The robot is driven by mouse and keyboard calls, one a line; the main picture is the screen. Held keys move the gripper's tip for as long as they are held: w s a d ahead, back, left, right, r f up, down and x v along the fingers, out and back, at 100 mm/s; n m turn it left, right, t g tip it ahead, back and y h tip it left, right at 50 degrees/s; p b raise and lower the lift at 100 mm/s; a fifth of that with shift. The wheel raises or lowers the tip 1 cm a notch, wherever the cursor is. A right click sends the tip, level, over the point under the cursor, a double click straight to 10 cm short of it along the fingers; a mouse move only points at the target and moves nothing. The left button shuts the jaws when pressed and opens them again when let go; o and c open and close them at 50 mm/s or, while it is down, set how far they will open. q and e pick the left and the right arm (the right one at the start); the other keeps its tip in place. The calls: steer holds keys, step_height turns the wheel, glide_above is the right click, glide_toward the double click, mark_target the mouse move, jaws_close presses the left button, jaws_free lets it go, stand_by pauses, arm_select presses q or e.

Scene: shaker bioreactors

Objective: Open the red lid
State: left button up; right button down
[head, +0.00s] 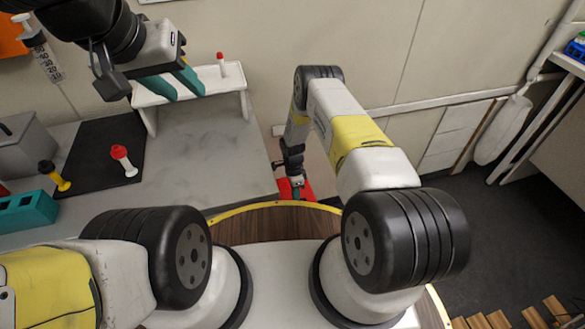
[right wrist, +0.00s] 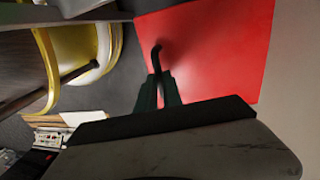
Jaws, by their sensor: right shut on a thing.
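The red lid (head: 309,188) is a flat red panel, partly hidden behind my right arm and gripper in the head view. In the right wrist view the red lid (right wrist: 215,50) fills the upper right, with a dark curved handle (right wrist: 156,55) on it. My right gripper (right wrist: 158,82) is shut on this handle; it shows small and dark in the head view (head: 296,190). Whether the lid is raised cannot be told. My left gripper (head: 189,92) is open and empty, its teal fingers in front of a white rack at the upper left.
The white rack (head: 240,76) holds a red-capped tube (head: 221,64). On the grey bench (head: 200,145), a black mat (head: 105,150) bears a red-topped item (head: 123,158) and a yellow-and-black one (head: 54,176). A teal block (head: 27,211) is at left.

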steer(key=shift+w+r, duration=0.1)
stand_by(0.3)
steer(key=shift+w+r, duration=0.2)
steer(key=shift+r, duration=0.25)
steer(key=w+a+r, duration=0.1)
steer(key=w+r, duration=0.5)
steer(key=r, duration=0.1)
steer(key=shift+w+a, duration=0.25)
steer(key=shift+w, duration=0.1)
steer(key=shift+r, duration=0.1)
steer(key=c, duration=1.5)
jaws_free()
steer(key=shift+w, duration=0.1)
steer(key=shift+s, duration=0.2)
steer(key=shift+w+a+r, duration=0.1)
steer(key=shift+w+r, duration=0.15)
steer(key=shift+r, duration=1)
steer(key=shift+w+r, duration=0.25)
steer(key=shift+r, duration=0.95)
steer(key=shift+w+a+r, duration=0.1)
steer(key=shift+w+r, duration=0.15)
steer(key=shift+r, duration=1)
